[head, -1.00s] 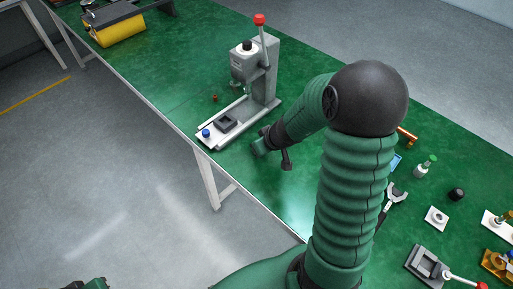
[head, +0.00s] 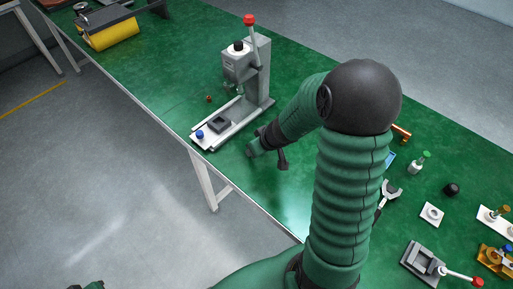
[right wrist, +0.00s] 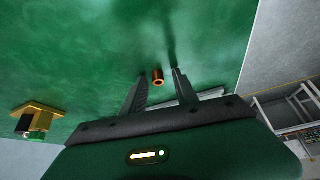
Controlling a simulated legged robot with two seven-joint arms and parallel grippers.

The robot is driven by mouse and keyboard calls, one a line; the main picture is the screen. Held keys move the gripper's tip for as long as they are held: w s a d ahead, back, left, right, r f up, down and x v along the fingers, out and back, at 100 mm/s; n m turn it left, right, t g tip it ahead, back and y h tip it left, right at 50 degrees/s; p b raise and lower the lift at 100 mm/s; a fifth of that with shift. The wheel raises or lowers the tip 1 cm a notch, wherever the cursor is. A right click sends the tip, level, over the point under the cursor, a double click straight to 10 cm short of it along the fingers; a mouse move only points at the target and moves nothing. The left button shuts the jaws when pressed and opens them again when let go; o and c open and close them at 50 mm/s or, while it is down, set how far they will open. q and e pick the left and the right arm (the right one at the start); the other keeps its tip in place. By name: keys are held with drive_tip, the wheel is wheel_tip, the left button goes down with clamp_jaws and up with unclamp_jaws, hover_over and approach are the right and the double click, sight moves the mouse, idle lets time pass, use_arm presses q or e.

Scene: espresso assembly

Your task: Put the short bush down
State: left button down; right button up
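A small copper-coloured bush (head: 209,99) stands on the green bench, just left of the lever press (head: 245,75). In the right wrist view a short copper bush (right wrist: 158,77) shows near the fingertips, with a gap on each side; I cannot tell if it is the same one. My right gripper (right wrist: 158,74) is open, its two dark fingers apart with nothing between them touching. In the head view my right gripper (head: 282,160) is low over the bench, right of the press base, partly hidden by my arm.
The press's rail carries a dark block (head: 219,123) and a blue knob (head: 200,134). To the right are a copper cylinder (head: 402,132), a fork tool (head: 388,194), a white plate (head: 432,214) and a grey fixture (head: 424,262). The bench's near edge runs close by my gripper.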

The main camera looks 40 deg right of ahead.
drive_tip(key=shift+r, duration=0.15)
drive_tip(key=d+p+v, duration=0.1)
drive_tip(key=p+v, duration=0.5)
drive_tip(key=v, duration=0.5)
drive_tip(key=s+a+f+g, duration=0.1)
drive_tip(key=s+a, duration=0.1)
drive_tip(key=a, duration=0.7)
drive_tip(key=s+a+f+n+g, duration=0.1)
drive_tip(key=a+g, duration=0.1)
drive_tip(key=a, duration=0.8)
drive_tip(key=shift+s+y, duration=0.3)
drive_tip(key=shift+s, duration=0.05)
drive_tip(key=shift+d+f, duration=0.1)
drive_tip(key=shift+d, duration=0.05)
